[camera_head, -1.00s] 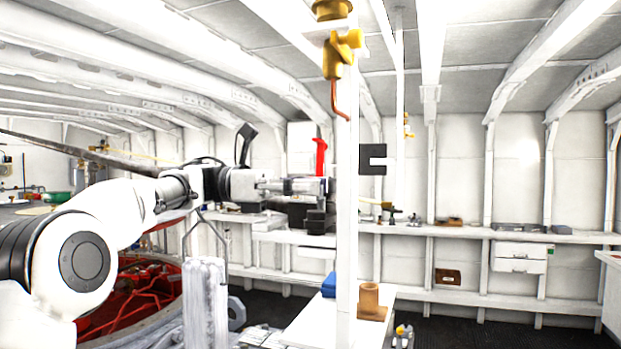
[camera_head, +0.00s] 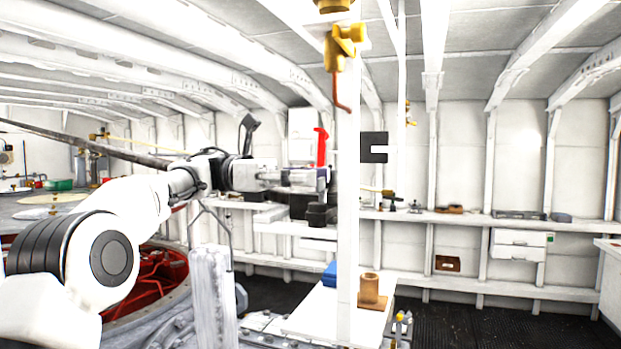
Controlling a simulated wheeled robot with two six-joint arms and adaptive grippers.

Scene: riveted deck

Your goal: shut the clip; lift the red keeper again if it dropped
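A red upright piece (camera_head: 321,147), which looks like the red keeper, stands just left of the white post (camera_head: 347,220). My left gripper (camera_head: 318,196) is at the post's left side, just below the red piece. Its fingertips are small, dark and partly hidden by the post, so I cannot tell whether they touch or hold anything. My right gripper is out of view.
A yellow valve (camera_head: 344,45) with a copper-coloured pipe is high on the post. A brown cylinder on a block (camera_head: 370,289) and a blue box (camera_head: 330,273) sit on a white bench below. A shelf (camera_head: 460,219) with small items runs along the back wall.

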